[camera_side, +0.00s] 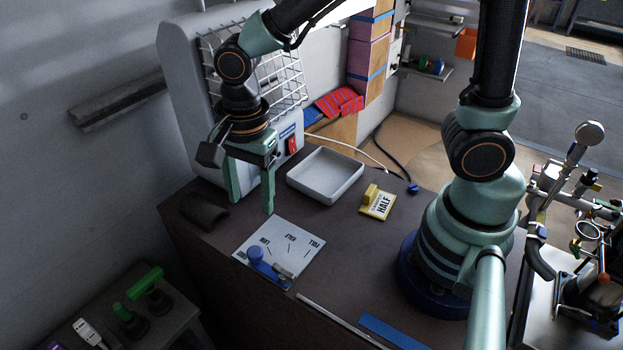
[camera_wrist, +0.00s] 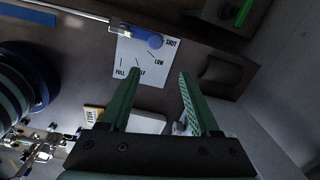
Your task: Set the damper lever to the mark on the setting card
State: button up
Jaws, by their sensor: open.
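The damper plate (camera_side: 285,262) is a white sheet on the dark bench, with lines marked LOW, HALF and FULL. It also shows in the wrist view (camera_wrist: 128,50), where SHUT is readable too. The blue damper lever (camera_side: 256,253) has a round knob and lies toward the SHUT mark; it shows in the wrist view (camera_wrist: 154,41). The setting card (camera_side: 378,206) is white and yellow and reads HALF; part of it shows in the wrist view (camera_wrist: 91,114). My gripper (camera_side: 252,205) is open and empty, behind the plate in the side view and apart from the lever; its fingers (camera_wrist: 157,78) point down.
A pale empty tray (camera_side: 325,177) stands behind the card. A dark curved piece (camera_side: 204,211) lies left of the plate. A grey cabinet with a red switch (camera_side: 292,145) stands at the back. Green-handled valves (camera_side: 147,282) sit on a lower stand at front left.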

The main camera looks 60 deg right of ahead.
aim_at(254, 251)
jog(key=a+f+m, duration=0.2)
jog(key=shift+s+f+g, duration=0.3)
jog(key=shift+s, duration=0.1)
jog(key=shift+f, duration=4.2)
jog(key=c, duration=0.9)
